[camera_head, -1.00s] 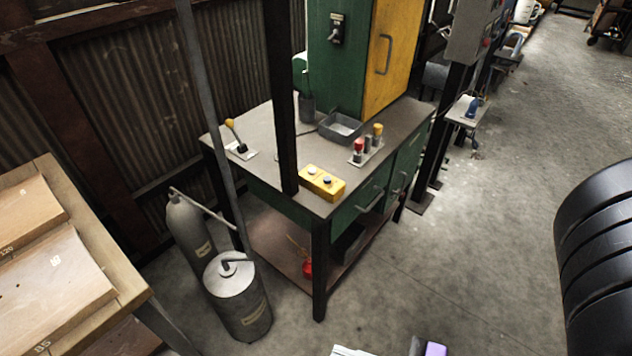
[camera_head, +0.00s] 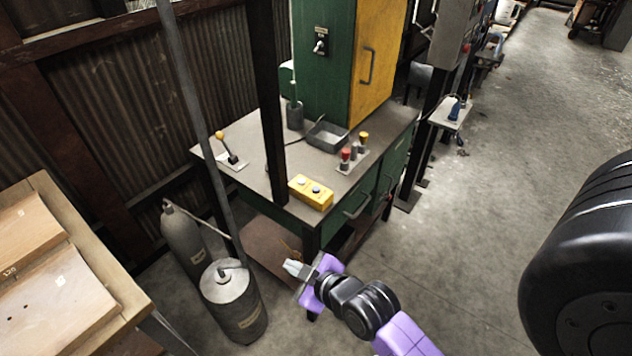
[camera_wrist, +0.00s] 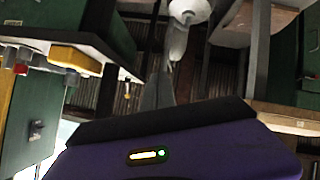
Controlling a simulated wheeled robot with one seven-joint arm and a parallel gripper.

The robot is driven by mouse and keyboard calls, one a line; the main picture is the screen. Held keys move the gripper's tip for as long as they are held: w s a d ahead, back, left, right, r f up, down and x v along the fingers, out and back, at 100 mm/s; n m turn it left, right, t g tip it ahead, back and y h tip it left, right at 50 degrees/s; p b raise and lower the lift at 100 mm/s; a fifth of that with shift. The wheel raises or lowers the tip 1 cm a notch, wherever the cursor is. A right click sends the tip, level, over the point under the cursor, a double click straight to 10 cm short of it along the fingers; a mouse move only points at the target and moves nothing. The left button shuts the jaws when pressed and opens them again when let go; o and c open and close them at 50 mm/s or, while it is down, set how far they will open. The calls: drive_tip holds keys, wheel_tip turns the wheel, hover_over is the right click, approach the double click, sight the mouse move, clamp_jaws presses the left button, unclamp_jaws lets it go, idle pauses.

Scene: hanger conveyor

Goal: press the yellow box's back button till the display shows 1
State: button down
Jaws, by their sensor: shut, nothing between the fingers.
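The yellow box (camera_head: 311,193) sits on the front corner of the grey workbench top (camera_head: 262,170). Two small round buttons show on its top face, a pale one (camera_head: 300,181) and a bluish one (camera_head: 316,190). I cannot make out a display or any number. My gripper (camera_head: 290,267) is shut and empty. In the head view it appears below and slightly left of the box, in front of the bench and clear of the box. The wrist view also shows the yellow box (camera_wrist: 75,60) at upper left; the fingertips cannot be made out there.
A dark post (camera_head: 268,110) rises just left of the box. Red and yellow knobs (camera_head: 354,153), a grey tray (camera_head: 327,136) and a yellow-tipped lever (camera_head: 228,148) are on the bench. Grey cylinders (camera_head: 230,297) stand at lower left. Open floor lies to the right.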

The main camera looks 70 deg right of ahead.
drive_tip(key=w+d+r+g+p, duration=0.1)
drive_tip(key=w+d+r, duration=0.1)
drive_tip(key=d, duration=0.4)
drive_tip(key=w+d+r+g+p, duration=0.1)
drive_tip(key=w+d+r, duration=0.2)
drive_tip(key=d, duration=0.4)
wheel_tip(320, 180, up, 7)
drive_tip(key=n+p, duration=0.2)
drive_tip(key=p, duration=0.1)
hover_over(318, 190)
drive_tip(key=shift+r+g, duration=0.2)
drive_tip(key=shift+g, duration=0.2)
drive_tip(key=shift+b, duration=0.35)
wheel_tip(318, 190, down, 7)
drive_tip(key=b, duration=0.6)
drive_tip(key=shift+f+b, duration=0.5)
drive_tip(key=shift+f, duration=0.4)
drive_tip(key=shift+f, duration=0.15)
drive_tip(key=shift+f, duration=0.3)
